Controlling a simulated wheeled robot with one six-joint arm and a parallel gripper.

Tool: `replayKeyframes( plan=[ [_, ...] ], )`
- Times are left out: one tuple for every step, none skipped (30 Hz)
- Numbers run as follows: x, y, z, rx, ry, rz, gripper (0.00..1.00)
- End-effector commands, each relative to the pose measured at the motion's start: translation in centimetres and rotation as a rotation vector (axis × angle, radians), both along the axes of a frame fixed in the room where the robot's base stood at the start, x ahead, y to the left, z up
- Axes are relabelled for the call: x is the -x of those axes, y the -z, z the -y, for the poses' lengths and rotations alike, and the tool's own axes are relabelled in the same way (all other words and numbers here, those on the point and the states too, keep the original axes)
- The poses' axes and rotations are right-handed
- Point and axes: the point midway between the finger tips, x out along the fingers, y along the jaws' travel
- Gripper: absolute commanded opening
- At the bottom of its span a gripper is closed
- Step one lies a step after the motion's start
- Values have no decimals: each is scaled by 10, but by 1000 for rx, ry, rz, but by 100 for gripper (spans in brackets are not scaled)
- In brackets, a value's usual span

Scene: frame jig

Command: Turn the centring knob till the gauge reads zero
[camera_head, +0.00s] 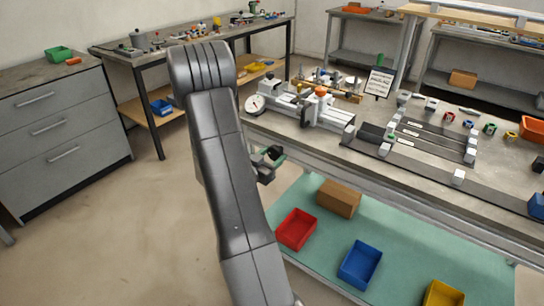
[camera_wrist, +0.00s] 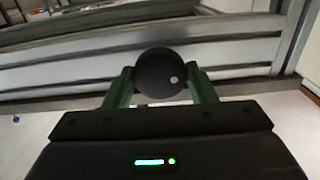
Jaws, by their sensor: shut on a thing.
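In the head view my gripper (camera_head: 272,158) is at the front edge of the workbench, partly hidden by my arm; the knob cannot be made out there. The round white gauge (camera_head: 254,103) stands at the left end of the grey fixture (camera_head: 327,114) on the bench. Its needle and reading are too small to tell.
A sign (camera_head: 379,82) and a row of rails and blocks (camera_head: 430,136) are on the workbench. Below it, a green shelf (camera_head: 390,240) bears a red bin (camera_head: 296,229), a blue bin (camera_head: 360,264) and a cardboard box (camera_head: 338,198). Open floor lies left of my arm.

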Motion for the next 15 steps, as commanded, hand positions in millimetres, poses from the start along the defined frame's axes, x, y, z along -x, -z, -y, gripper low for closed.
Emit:
replayKeyframes(
  plan=[
    [0,0,0,6,0,-5,28],
    [0,0,0,12,0,-9,28],
    [0,-1,0,21,0,-15,28],
    [0,-1,0,28,0,-21,28],
    [0,-1,0,39,0,-28,28],
    [0,-1,0,53,0,-39,28],
    [0,-1,0,66,0,-49,28],
    [0,-1,0,80,0,-60,28],
    [0,-1,0,102,0,-75,28],
    [0,-1,0,118,0,-87,28],
    [0,-2,0,138,0,-100,28],
    [0,-2,0,164,1,-119,28],
    [0,-2,0,184,1,-134,28],
    [0,-2,0,206,0,-151,28],
    [0,-2,0,236,0,-172,28]
  ],
)
